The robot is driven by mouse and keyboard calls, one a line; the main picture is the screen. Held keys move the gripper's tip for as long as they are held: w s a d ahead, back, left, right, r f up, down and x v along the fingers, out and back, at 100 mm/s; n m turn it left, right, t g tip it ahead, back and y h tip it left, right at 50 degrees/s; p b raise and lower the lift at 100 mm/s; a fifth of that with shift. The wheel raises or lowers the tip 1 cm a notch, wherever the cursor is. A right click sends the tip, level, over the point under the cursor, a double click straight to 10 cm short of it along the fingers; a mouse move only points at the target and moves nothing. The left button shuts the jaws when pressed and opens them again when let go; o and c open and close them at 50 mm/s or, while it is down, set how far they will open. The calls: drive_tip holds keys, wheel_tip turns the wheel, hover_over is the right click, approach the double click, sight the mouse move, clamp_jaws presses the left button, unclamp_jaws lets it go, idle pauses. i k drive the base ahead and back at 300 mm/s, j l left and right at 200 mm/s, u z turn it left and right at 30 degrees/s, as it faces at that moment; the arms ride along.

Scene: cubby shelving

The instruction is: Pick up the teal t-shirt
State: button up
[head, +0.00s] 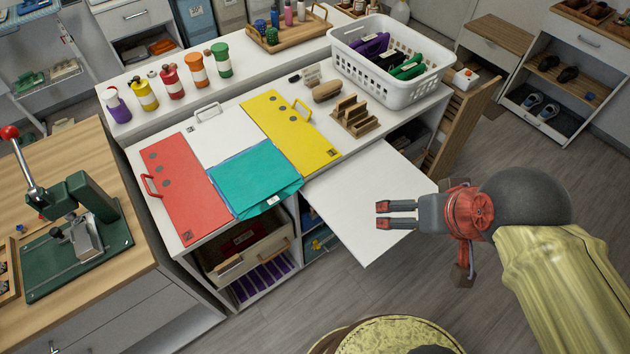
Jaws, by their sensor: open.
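The teal t-shirt (252,180) lies folded flat on the white counter, between a red board and a yellow board, with its front edge hanging slightly over the counter's front edge. My gripper (382,214) is open and empty, to the right of the t-shirt, above the white pull-out shelf. Its two fingers point left, toward the t-shirt's side, with a clear gap between them and the cloth.
The red board (184,190) and yellow board (291,130) have raised handles. A white basket (392,88) with folded cloth and a wooden holder (355,116) stand at the right. Several colored bottles line the back ledge. The pull-out shelf (362,192) is bare.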

sight(282, 195)
drive_tip(key=i+l+u, duration=0.1)
drive_tip(key=i+l, duration=0.4)
drive_tip(key=u, duration=2.75)
drive_tip(key=l, duration=0.1)
